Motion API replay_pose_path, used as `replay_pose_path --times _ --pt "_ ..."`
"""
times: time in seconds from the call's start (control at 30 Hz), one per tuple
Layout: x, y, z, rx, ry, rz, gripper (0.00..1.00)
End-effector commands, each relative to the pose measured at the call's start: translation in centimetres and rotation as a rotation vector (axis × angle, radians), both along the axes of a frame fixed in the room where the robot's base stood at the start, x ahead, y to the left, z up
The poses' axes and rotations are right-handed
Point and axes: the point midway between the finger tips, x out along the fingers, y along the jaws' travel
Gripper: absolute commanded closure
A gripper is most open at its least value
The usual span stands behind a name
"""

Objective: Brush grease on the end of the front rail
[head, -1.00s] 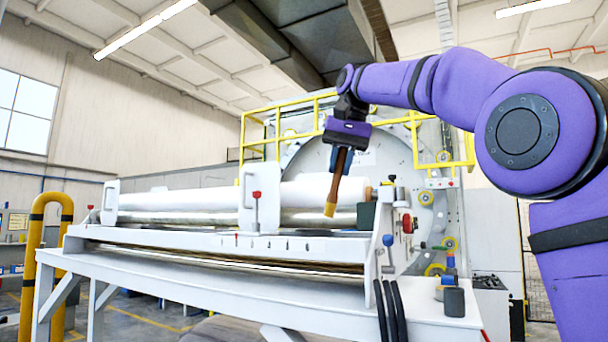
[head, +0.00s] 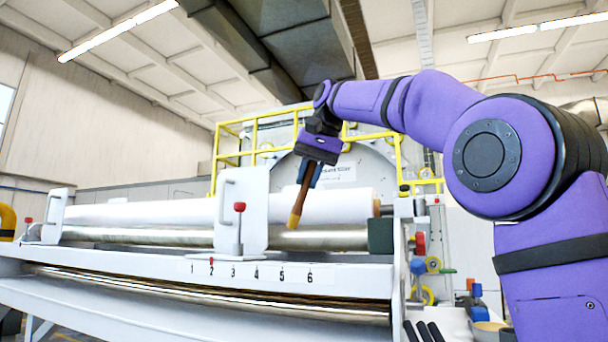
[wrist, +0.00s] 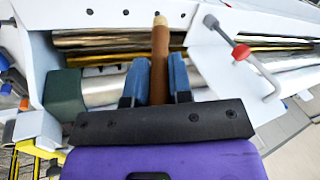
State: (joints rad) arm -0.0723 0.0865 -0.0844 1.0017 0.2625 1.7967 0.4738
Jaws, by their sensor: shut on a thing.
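My gripper (head: 313,168) is shut on the handle of a brush (head: 304,192), brown with a yellowish tip that points down. The brush shows between the blue fingers in the wrist view (wrist: 160,60). Its tip hangs in front of the white roll, right of a white upright plate; I cannot tell whether it touches anything. A long shiny rail (head: 200,297) runs along the machine's front, below the numbered ledge (head: 245,270). Its right end lies near the white end frame, well below and right of the brush tip. I cannot make out grease on it.
The white plate (head: 240,212) carries a red-knobbed lever (head: 239,208). A dark green block (head: 380,235) sits right of the brush. Behind are the white roll (head: 340,206) and yellow railings (head: 228,150). Dark tubes (head: 425,331) and a bowl (head: 488,333) are at lower right.

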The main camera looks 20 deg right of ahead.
Motion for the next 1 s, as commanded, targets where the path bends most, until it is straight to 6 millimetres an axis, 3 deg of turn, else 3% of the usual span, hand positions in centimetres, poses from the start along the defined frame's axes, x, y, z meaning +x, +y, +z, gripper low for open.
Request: replay_pose_path --times 0.5,1.0 --pt "0.0 0.0 -4.5 -0.001 0.001 -0.001 1.00" --pt "0.0 0.0 -5.2 0.000 0.000 0.000 1.00"
